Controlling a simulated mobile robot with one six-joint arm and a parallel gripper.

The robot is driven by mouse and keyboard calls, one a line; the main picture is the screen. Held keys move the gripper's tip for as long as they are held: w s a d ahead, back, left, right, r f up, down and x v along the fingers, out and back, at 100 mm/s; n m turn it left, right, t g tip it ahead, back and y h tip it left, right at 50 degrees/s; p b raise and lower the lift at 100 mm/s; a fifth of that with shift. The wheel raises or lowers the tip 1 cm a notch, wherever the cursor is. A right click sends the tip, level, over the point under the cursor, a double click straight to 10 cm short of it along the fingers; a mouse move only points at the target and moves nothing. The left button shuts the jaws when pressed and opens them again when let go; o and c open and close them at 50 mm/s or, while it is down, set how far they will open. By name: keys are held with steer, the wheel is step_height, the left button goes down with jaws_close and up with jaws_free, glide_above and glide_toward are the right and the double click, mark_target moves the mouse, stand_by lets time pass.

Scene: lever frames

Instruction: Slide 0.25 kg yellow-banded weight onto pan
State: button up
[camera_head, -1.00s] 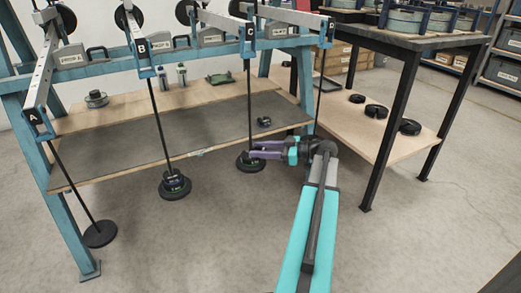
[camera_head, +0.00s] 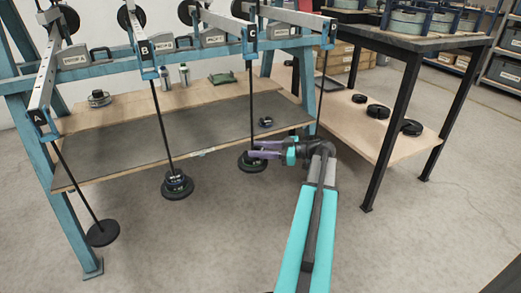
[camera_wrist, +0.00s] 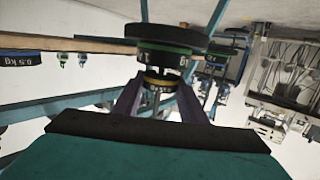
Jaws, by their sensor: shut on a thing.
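The yellow-banded weight (camera_wrist: 160,80) sits between my gripper's purple fingers (camera_wrist: 160,100) in the upside-down wrist view. It appears against a green-banded weight (camera_wrist: 165,54) on the black pan (camera_wrist: 166,38). In the head view my gripper (camera_head: 262,149) is at hanger C, just above its pan (camera_head: 250,165), with its fingers beside the rod (camera_head: 252,115). There the fingers mostly hide the yellow-banded weight. I cannot tell whether it rests fully on the stack.
Hanger B carries stacked weights (camera_head: 177,184); pan A (camera_head: 102,233) looks empty. A bench shelf (camera_head: 110,150) lies behind the hangers, with a small dark weight (camera_head: 266,122) on it. A side table (camera_head: 375,150) at right holds several black discs. The floor in front is clear.

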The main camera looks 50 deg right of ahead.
steer(key=shift+p+x, duration=1.1)
steer(key=shift+p, duration=0.05)
stand_by(1.1)
steer(key=shift+f+p, duration=0.3)
steer(key=shift+p, duration=0.1)
stand_by(1.1)
steer(key=o, duration=1.1)
steer(key=shift+o, duration=0.2)
steer(key=p+v, duration=0.5)
steer(key=v, duration=0.2)
stand_by(0.8)
stand_by(0.5)
